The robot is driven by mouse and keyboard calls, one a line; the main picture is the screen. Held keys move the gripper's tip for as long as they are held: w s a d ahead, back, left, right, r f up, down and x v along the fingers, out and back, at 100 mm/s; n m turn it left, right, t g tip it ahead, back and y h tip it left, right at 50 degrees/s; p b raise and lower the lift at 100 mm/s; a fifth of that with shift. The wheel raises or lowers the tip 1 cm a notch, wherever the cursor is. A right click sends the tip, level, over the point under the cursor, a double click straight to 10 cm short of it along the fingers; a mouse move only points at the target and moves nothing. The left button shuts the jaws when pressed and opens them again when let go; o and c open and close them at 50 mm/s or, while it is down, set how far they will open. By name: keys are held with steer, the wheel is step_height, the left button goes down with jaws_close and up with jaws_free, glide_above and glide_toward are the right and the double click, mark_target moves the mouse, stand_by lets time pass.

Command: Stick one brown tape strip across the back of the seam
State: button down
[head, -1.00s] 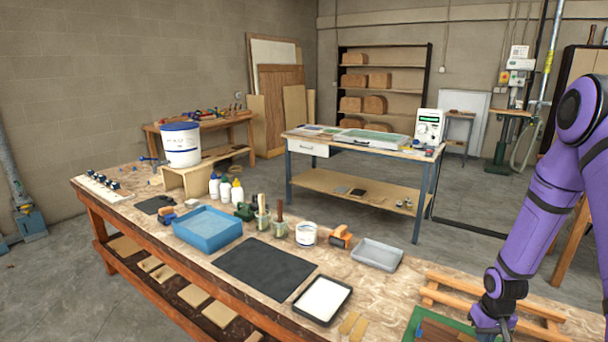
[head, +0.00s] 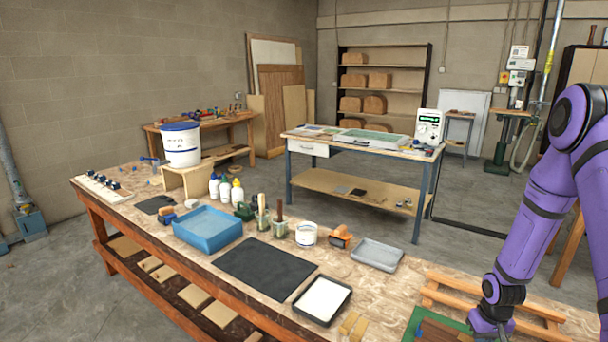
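Two short tan-brown strips (head: 354,325), which look like the tape strips, lie side by side on the workbench at the bottom edge of the head view. To their right is a green mat (head: 412,322) with reddish-brown wood (head: 437,331) on it, cut off by the frame's bottom edge. I cannot make out a seam or which side of the wood faces up. My gripper (head: 491,325) is at the bottom edge, over the right side of the mat area. Its fingertips are out of frame or hidden, so I cannot tell its opening or whether it holds anything.
A wooden rack of rails (head: 450,293) lies behind the mat.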

steer(key=shift+r, duration=0.1)
stand_by(0.3)
steer(key=shift+r, duration=3.45)
steer(key=s+a+r+t, duration=0.1)
steer(key=s+a+r, duration=0.15)
steer(key=r, duration=0.65)
steer(key=s+a+r+t+h, duration=0.1)
steer(key=a+r, duration=0.2)
steer(key=r, duration=0.6)
steer(key=s+a+r, duration=0.2)
steer(key=a+r, duration=0.1)
steer(key=r, duration=0.6)
steer(key=s+a+r+t, duration=0.1)
steer(key=s+a+r, duration=0.1)
steer(key=s+r, duration=0.2)
steer(key=s+a+r+t, duration=0.1)
steer(key=s+a+r, duration=0.2)
steer(key=s, duration=0.5)
steer(key=s+a+r+t+y, duration=0.1)
steer(key=s+a+r, duration=0.1)
steer(key=s+r, duration=0.3)
steer(key=shift+s+a+r+n, duration=0.2)
steer(key=shift+s+a+n, duration=0.15)
steer(key=shift+s, duration=0.2)
steer(key=shift+w, duration=0.1)
